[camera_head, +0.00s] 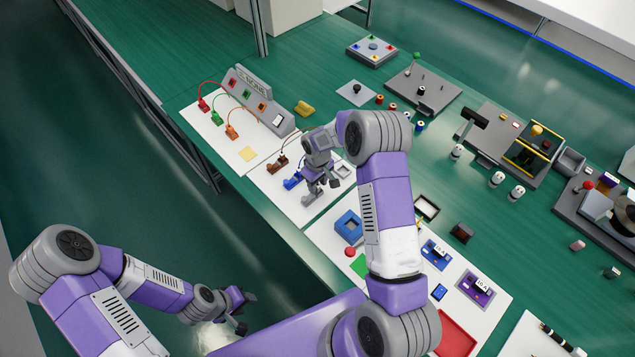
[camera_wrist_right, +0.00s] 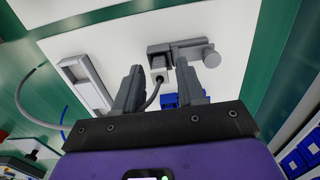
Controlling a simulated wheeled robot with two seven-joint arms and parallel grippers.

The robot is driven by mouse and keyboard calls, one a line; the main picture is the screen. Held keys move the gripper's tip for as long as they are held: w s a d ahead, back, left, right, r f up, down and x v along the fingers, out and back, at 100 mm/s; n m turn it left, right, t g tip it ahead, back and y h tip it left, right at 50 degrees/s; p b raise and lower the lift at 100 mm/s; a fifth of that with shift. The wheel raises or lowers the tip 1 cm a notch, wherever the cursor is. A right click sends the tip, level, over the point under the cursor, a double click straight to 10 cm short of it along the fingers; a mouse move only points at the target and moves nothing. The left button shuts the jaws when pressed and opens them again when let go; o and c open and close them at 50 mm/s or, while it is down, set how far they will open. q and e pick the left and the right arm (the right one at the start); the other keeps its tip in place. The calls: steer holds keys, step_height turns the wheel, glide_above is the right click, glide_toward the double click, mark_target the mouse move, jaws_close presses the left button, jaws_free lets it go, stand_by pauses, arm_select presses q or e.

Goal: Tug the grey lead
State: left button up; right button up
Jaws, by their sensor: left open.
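The grey lead (camera_wrist_right: 152,98) shows in the right wrist view. It runs from a pale plug (camera_wrist_right: 157,64) at a grey block (camera_wrist_right: 158,50) down between my right gripper's fingers, and a grey loop (camera_wrist_right: 23,100) shows at the left. My right gripper (camera_head: 320,193) is low over the white panel in the head view. In the wrist view its fingers (camera_wrist_right: 159,72) are apart, one on each side of the plug and lead; I see no clear contact. The gripper hides the lead in the head view. My left gripper (camera_head: 241,309) is open and empty, off the table's front edge.
Blue (camera_head: 292,183) and brown (camera_head: 276,164) connectors lie left of my right gripper. A grey console (camera_head: 258,102) with red, green and orange leads stands further left. My right arm covers part of the table.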

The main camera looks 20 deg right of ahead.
steer(key=shift+o, duration=0.3)
steer(key=shift+r+p, duration=0.3)
steer(key=shift+r, duration=3.5)
steer(key=shift+r, duration=0.1)
